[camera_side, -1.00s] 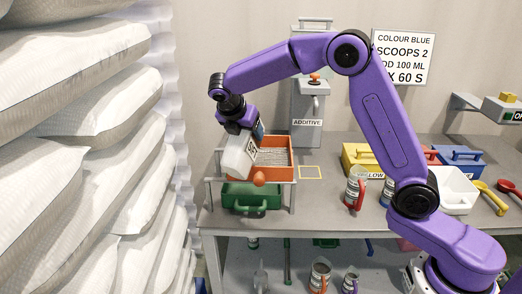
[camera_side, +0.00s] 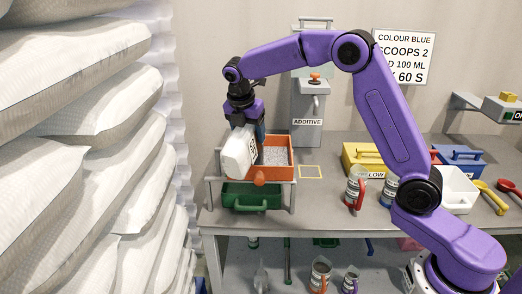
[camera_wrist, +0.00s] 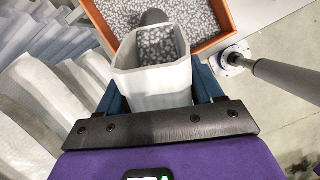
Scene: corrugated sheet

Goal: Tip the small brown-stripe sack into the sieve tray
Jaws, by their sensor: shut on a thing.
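My gripper (camera_side: 249,122) points down at the left side of the orange sieve tray (camera_side: 275,173). It is shut on a small white sack (camera_side: 238,152), stiff and box-like, with dark lettering on its side. No brown stripe shows on it. The sack leans slightly and overlaps the tray's left edge in the side view. In the wrist view the sack (camera_wrist: 153,80) is between the blue fingers (camera_wrist: 161,88), its mouth open and grey-white pellets showing inside it. The tray (camera_wrist: 228,42) is beyond, spread with similar pellets (camera_wrist: 185,12).
A green drawer (camera_side: 250,197) sits below the tray. The grey additive dispenser (camera_side: 307,108) stands behind. A yellow-outlined square (camera_side: 310,172) on the bench is empty. Large white sacks (camera_side: 70,110) are stacked at the left.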

